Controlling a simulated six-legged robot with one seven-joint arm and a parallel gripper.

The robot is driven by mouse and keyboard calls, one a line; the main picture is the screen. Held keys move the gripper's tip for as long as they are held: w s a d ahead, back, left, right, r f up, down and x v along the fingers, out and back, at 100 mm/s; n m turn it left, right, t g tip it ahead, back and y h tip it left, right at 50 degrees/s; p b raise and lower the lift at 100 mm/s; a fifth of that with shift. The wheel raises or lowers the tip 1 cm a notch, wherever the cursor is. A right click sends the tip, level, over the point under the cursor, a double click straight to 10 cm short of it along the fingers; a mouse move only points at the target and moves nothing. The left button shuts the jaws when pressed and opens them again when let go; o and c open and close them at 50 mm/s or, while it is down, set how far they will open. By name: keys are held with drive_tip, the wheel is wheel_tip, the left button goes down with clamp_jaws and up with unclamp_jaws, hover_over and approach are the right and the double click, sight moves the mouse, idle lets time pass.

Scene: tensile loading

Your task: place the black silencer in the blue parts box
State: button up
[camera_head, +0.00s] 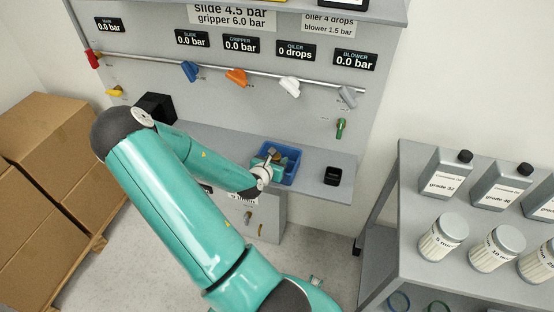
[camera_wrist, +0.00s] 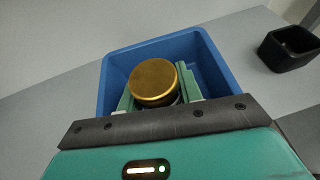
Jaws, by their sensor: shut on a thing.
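The blue parts box (camera_head: 294,165) sits on the grey bench shelf and is open at the top. It also shows in the wrist view (camera_wrist: 212,68). My gripper (camera_wrist: 160,88) is over the box's opening, with its green fingers shut on a round part (camera_wrist: 153,80) that has a flat brass-coloured face. The part's sides are mostly hidden, and I cannot tell how far down it is inside the box. My gripper (camera_head: 268,166) also shows at the box in the head view. No plainly black silencer can be made out; the held part's visible face is brass-coloured.
A small black open container (camera_head: 333,176) stands right of the blue box, also in the wrist view (camera_wrist: 288,48). A black box (camera_head: 156,107) is at the shelf's left. A pipe with coloured valve handles (camera_head: 237,76) runs above. A side table (camera_head: 425,195) holds bottles and jars.

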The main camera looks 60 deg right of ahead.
drive_tip(key=o, duration=1)
drive_tip(key=shift+a+r, duration=0.1)
drive_tip(key=shift+r, duration=0.05)
drive_tip(key=v, duration=1.1)
drive_tip(key=shift+a+r, duration=0.15)
drive_tip(key=shift+a, duration=0.25)
